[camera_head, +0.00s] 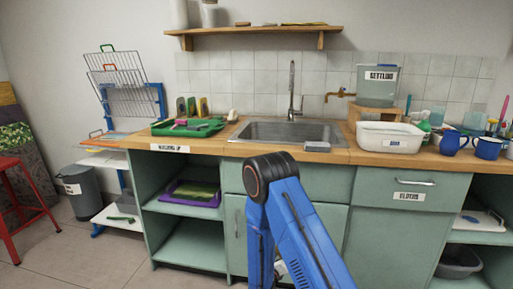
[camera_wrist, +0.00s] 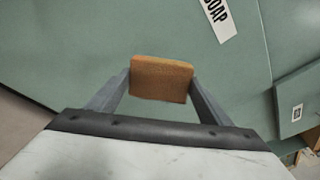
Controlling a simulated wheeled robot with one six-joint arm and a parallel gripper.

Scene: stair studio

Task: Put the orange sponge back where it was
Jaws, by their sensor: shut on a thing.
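In the wrist view, the orange sponge (camera_wrist: 162,79) is held between the two grey fingers of my gripper (camera_wrist: 160,85). The fingers press on its left and right sides, and its broad face shows. Behind it is a green cabinet front with a label reading "SOAP" (camera_wrist: 218,18). In the head view, my blue arm reaches down in front of the sink cabinet. My gripper and the orange sponge are hidden or too unclear to make out there.
The metal sink (camera_head: 285,133) is set in the wooden counter. A green tray (camera_head: 188,127) with items stands left of it. A white basin (camera_head: 390,137), blue mugs (camera_head: 487,148) and a tank labelled "SETTLING" (camera_head: 378,83) stand right. A red stool (camera_head: 22,200) is far left.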

